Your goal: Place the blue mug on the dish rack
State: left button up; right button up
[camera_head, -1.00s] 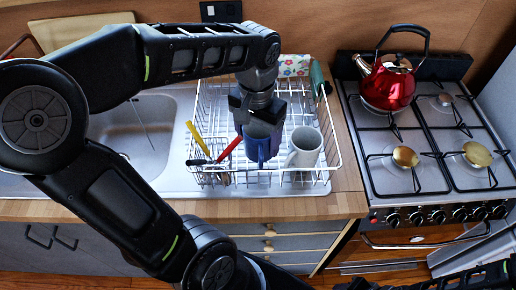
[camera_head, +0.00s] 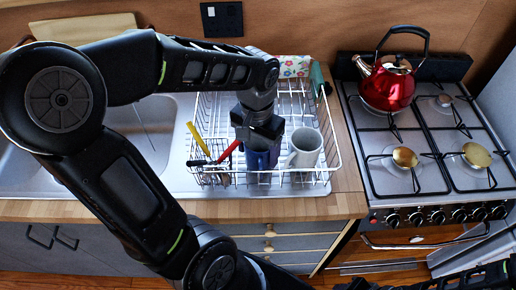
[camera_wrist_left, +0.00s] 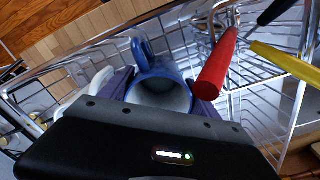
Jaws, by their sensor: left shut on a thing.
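The blue mug (camera_head: 262,160) is inside the front part of the white wire dish rack (camera_head: 333,150), mostly hidden under my left gripper (camera_head: 258,138) in the head view. In the left wrist view the mug (camera_wrist_left: 143,55) shows its handle and open rim between the two fingers, and the left gripper (camera_wrist_left: 160,95) is shut on it. I cannot tell whether the mug touches the rack floor. My right gripper cannot be made out.
A white mug (camera_head: 303,148) stands in the rack close to the right of the blue mug. Red (camera_head: 229,151) and yellow (camera_head: 198,138) handled utensils stand in a holder at its left. The stove with a red kettle (camera_head: 388,83) is further right.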

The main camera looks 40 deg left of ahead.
pick_arm(q)
jog(key=shift+f, duration=0.1)
jog(key=o, duration=1.7)
notch_tip(320, 180, up, 12)
jog(key=shift+a+r+b, duration=0.1)
jog(key=shift+r+b, duration=0.05)
jog(key=shift+b, duration=0.5)
